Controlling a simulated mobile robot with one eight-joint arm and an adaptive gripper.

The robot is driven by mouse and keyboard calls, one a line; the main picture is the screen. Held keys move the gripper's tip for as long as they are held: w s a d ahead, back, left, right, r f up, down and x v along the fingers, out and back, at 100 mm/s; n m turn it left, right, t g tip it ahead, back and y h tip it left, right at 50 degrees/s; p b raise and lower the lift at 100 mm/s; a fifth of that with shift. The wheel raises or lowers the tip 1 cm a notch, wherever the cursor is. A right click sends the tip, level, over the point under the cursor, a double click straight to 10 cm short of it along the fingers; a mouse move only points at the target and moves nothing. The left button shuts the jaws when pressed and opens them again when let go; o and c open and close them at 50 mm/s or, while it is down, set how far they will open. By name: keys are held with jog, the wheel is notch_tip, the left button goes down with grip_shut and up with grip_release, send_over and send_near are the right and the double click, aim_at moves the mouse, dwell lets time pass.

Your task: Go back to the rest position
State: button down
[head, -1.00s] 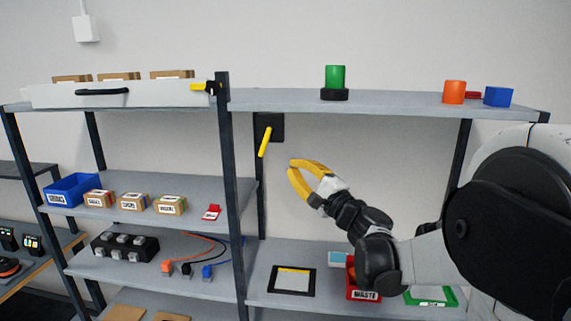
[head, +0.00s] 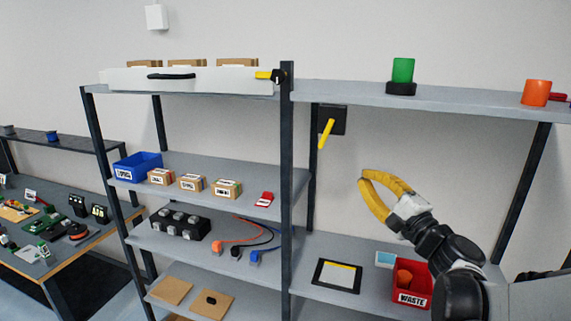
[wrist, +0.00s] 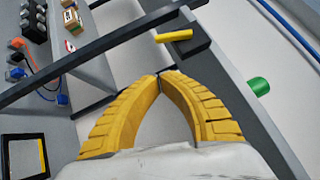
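My gripper (head: 363,177) is raised in front of the right-hand shelf bay, between the top board and the lower board. Its two curved yellow fingers meet at the tips, and the gap between them is empty. In the wrist view my gripper (wrist: 160,76) also shows shut, with nothing in its fingers. The wall switch with a yellow lever (head: 326,134) is to the left of and above the fingertips in the head view. My gripper appears apart from it and from the shelves.
The grey shelf rack (head: 340,92) fills the middle, with a dark upright (head: 287,190) left of my gripper. A red waste bin (head: 412,292) and a black-framed pad (head: 337,275) sit below. A green cylinder (head: 403,70) and an orange cup (head: 537,92) stand on top. A workbench (head: 70,255) is at left.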

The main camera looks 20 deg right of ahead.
jog(key=s+a+f+n+g+y+b, duration=0.1)
jog(key=s+a+f+n+g+b, duration=0.4)
jog(key=a+f, duration=0.55)
jog(key=s+a+f+n+g+y+b, duration=0.1)
jog(key=s+a+f+n+g+b, duration=0.35)
jog(key=a+f, duration=0.55)
jog(key=s+d+f+n+g+h+b, duration=0.35)
jog(key=s+f+n+h+b, duration=0.3)
jog(key=s+f+n, duration=0.55)
jog(key=w+r+m+t+y+p, duration=0.5)
jog(key=w+r+m+y+p, duration=0.2)
jog(key=w+r+m+p, duration=0.75)
jog(key=w+d+r+m+t+h+p, duration=0.1)
jog(key=w+d+r+m+t+p, duration=0.25)
jog(key=d+r, duration=0.55)
jog(key=w+d+r+m+t+h+p, duration=0.25)
jog(key=d+r+m+t, duration=0.2)
jog(key=d+r, duration=0.45)
jog(key=w+a+r+p, duration=0.1)
jog(key=w+a+r, duration=0.1)
jog(key=w, duration=0.4)
jog(key=w+a+r+y+p, duration=0.1)
jog(key=w+a, duration=0.2)
jog(key=w, duration=0.3)
jog(key=shift+w+r+p, duration=0.15)
jog(key=shift+r+p, duration=0.2)
jog(key=shift+r, duration=0.05)
